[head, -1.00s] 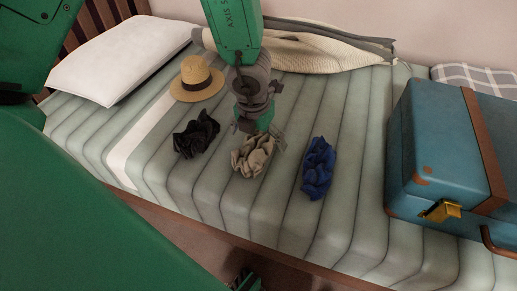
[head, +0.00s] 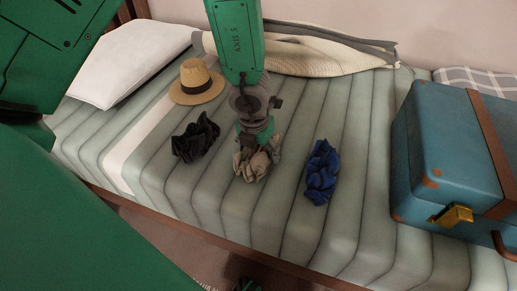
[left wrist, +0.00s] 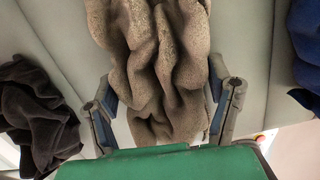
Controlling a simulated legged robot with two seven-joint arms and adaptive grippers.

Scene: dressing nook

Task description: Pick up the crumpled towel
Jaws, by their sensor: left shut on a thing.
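A crumpled beige towel (head: 250,172) lies on the striped bed, between a crumpled black cloth (head: 196,138) and a crumpled blue cloth (head: 321,172). My left gripper (head: 258,146) reaches down onto the beige towel from above and is shut on it, hiding its far part. In the left wrist view the beige towel (left wrist: 155,60) bunches up between the two fingers, which flank its sides. The black cloth (left wrist: 38,115) is at the left there and the blue cloth (left wrist: 306,45) at the right edge. My right gripper cannot be made out.
A straw hat (head: 197,82) sits behind the black cloth, near a white pillow (head: 125,60). A cream knitted blanket (head: 320,55) lies along the wall. A blue suitcase (head: 440,150) stands at the right. The striped mattress (head: 355,130) is bare between blue cloth and suitcase.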

